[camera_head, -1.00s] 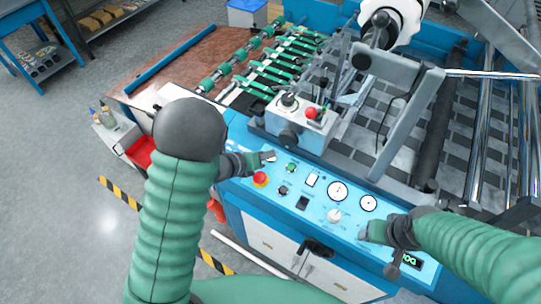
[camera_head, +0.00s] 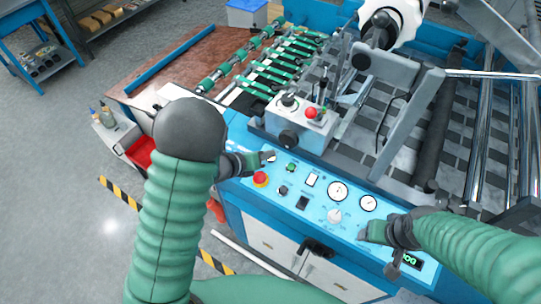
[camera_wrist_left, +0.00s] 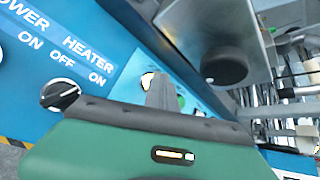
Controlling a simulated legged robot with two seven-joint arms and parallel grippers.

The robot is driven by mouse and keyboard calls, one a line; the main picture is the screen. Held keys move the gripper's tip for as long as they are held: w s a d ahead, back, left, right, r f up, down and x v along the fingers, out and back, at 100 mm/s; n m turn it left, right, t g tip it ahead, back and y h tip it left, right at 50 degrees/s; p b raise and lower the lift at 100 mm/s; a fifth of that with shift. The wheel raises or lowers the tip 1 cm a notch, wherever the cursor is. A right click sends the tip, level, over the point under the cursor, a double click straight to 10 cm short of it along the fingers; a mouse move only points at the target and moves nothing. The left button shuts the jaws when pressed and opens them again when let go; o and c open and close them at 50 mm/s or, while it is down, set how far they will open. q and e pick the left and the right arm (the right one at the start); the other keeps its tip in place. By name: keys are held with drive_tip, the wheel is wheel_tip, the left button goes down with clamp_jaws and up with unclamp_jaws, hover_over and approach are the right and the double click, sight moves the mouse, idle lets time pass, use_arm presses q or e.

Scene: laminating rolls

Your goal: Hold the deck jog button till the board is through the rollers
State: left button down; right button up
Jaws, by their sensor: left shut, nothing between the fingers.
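The control panel (camera_head: 325,200) is light blue with gauges, knobs and buttons. My left gripper (camera_head: 268,157) is shut and empty, its tip at a small pale button (camera_head: 272,155) near the panel's upper left. In the left wrist view, the gripper's grey tip (camera_wrist_left: 160,92) overlaps the pale button (camera_wrist_left: 147,80); contact is unclear. A green button (camera_head: 291,167) sits beside it. My right gripper (camera_head: 364,236) is low at the panel's right end; its jaws are too small to read. I cannot pick out the board.
A red emergency button (camera_head: 260,179) is just below the left gripper. A grey control box (camera_head: 300,122) with a red knob stands behind it. Green feed wheels (camera_head: 280,75) and a brown surface (camera_head: 190,58) are at the back left. Open floor lies at left.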

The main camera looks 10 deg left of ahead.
use_arm(q)
drive_tip(key=shift+s+r+p, duration=0.2)
drive_tip(key=shift+r+p, duration=0.25)
drive_tip(key=shift+r, duration=0.35)
drive_tip(key=r+p, duration=0.2)
drive_tip(key=r, duration=0.1)
drive_tip(key=s+r+p, duration=0.1)
drive_tip(key=r, duration=0.1)
drive_tip(key=shift+a, duration=0.25)
drive_tip(key=shift+f, duration=0.1)
